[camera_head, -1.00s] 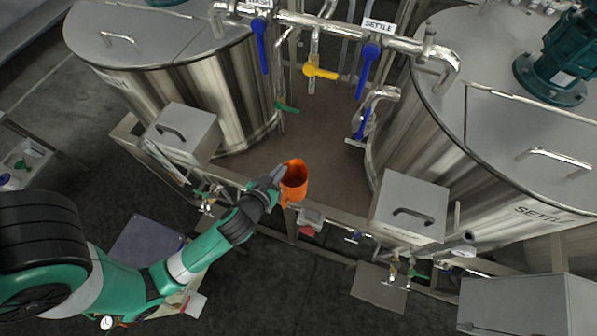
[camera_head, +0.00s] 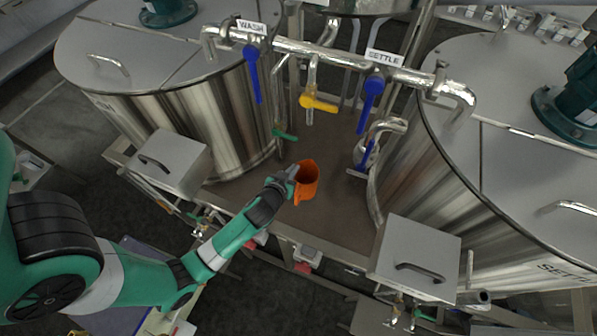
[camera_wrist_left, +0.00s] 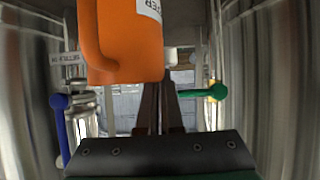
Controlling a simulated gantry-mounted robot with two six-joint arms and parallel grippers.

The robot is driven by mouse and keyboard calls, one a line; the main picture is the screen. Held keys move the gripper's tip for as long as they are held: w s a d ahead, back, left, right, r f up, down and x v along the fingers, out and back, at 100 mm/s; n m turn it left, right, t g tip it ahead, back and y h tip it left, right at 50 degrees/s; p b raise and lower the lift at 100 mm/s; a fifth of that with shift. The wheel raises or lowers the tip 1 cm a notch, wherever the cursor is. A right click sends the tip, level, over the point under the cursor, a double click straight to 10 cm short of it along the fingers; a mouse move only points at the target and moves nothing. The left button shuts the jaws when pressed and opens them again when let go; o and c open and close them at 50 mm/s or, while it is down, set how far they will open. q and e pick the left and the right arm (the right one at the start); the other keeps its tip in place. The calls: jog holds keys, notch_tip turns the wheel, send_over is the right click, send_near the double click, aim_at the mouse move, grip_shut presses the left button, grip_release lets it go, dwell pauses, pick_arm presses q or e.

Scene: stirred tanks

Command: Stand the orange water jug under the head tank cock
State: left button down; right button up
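The orange water jug (camera_head: 309,182) is held in the air over the brown floor between the two big tanks, its open mouth facing up. My left gripper (camera_head: 290,173) is shut on the jug at its left side. In the left wrist view the jug (camera_wrist_left: 125,45) fills the top middle, with a cut-off white label, and the dark fingers (camera_wrist_left: 158,105) meet it from below; the exact contact is hidden. A cock with a yellow handle (camera_head: 319,103) and a downward spout hangs from the pipework behind the jug. The jug is in front of and below it. My right gripper is out of view.
Blue-handled cocks hang under the WASH (camera_head: 253,75) and SETTLE (camera_head: 371,100) labels. A small green handle (camera_head: 284,135) is left of the jug's path. Steel tanks stand left (camera_head: 200,110) and right (camera_head: 450,170). The brown floor (camera_head: 335,205) between them is clear.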

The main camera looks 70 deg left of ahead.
pick_arm(q)
jog(key=shift+w+a+f+b, duration=0.1)
jog(key=shift+a+f+b, duration=0.05)
jog(key=shift+f+b, duration=0.85)
jog(key=shift+w+a+f+b, duration=0.1)
jog(key=shift+f+b, duration=0.65)
jog(key=shift+f, duration=0.45)
jog(key=c, duration=1.1)
grip_release()
jog(key=shift+r, duration=0.2)
jog(key=shift+s+d+r, duration=0.1)
jog(key=shift+d, duration=0.05)
jog(key=v, duration=1.1)
jog(key=shift+s+d+r, duration=0.15)
jog(key=shift+s+r, duration=0.05)
jog(key=shift+s, duration=0.05)
